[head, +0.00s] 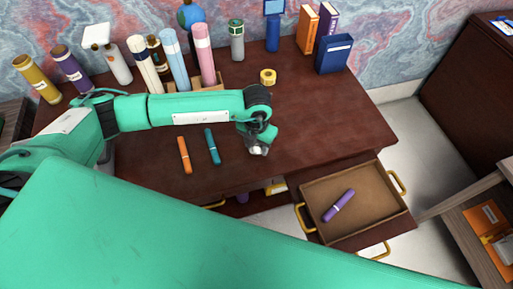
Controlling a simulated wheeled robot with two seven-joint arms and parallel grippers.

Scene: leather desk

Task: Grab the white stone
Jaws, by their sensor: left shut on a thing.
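My left gripper (257,149) hangs at the end of the teal arm that comes in from the left, over the front right part of the dark red desk (325,130). It is shut on a small pale thing, taken as the white stone (259,152). The stone is mostly hidden by the fingers, and I cannot tell whether it touches the desk top. No other white stone shows. My right gripper is out of view.
An orange marker (184,155) and a teal marker (212,146) lie left of the gripper. An open drawer (382,218) holds a purple marker (339,205). A yellow tape roll (267,76), bottles, rolled papers and books (334,54) stand behind. The desk's right side is clear.

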